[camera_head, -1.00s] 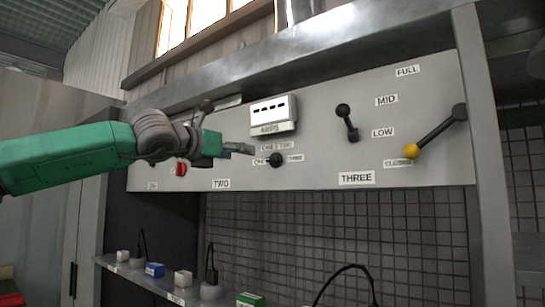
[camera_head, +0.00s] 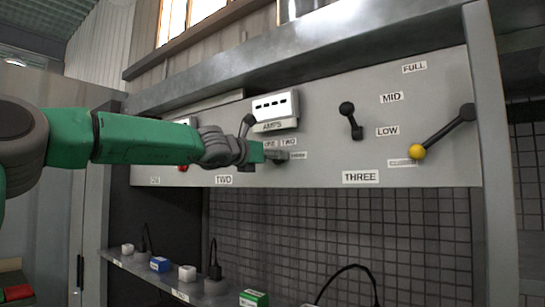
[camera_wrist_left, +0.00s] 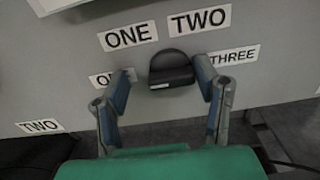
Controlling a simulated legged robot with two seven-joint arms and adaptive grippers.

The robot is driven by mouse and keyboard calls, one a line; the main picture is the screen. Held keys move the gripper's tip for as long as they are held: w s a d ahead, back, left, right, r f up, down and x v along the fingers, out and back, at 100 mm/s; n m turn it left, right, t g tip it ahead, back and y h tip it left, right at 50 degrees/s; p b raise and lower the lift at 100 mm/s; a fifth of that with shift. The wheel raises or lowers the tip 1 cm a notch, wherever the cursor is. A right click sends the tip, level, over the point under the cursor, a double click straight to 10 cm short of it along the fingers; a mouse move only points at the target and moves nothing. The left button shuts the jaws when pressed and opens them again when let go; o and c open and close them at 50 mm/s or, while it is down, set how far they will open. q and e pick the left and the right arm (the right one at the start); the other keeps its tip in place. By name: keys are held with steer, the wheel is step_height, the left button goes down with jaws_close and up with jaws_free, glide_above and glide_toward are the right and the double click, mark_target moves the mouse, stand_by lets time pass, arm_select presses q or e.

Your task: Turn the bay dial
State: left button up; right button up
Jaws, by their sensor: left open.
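The bay dial (camera_wrist_left: 171,70) is a small black knob on the grey panel, with labels ONE, TWO and THREE around it and a partly hidden label at its left. In the left wrist view it sits between the two fingers of my left gripper (camera_wrist_left: 160,85), which is open, one finger on each side. I cannot tell whether the fingers touch it. In the head view my left gripper (camera_head: 272,152) reaches the panel from the left and covers most of the dial. My right gripper is not in view.
An AMPS meter (camera_head: 275,107) sits just above the dial. A black lever (camera_head: 351,120) and a yellow-tipped lever (camera_head: 442,134) are to the right. A shelf (camera_head: 150,277) with small boxes and plugs runs below the panel.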

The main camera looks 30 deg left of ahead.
arm_select(q)
steer(key=shift+s+d+r, duration=0.15)
steer(key=shift+d, duration=0.45)
steer(key=c, duration=1.2)
steer(key=shift+o, duration=0.2)
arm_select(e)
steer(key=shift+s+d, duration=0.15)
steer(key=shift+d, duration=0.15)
arm_select(q)
steer(key=shift+a+m, duration=0.15)
steer(key=shift+m, duration=0.15)
steer(key=m+p, duration=0.1)
steer(key=m, duration=0.7)
steer(key=shift+f+m, duration=0.25)
steer(key=shift+m, duration=0.15)
steer(key=shift+f+m, duration=0.1)
steer(key=shift+m, duration=1.1)
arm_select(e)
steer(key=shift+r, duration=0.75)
arm_select(q)
steer(key=shift+d+f, duration=0.1)
steer(key=shift+d, duration=0.1)
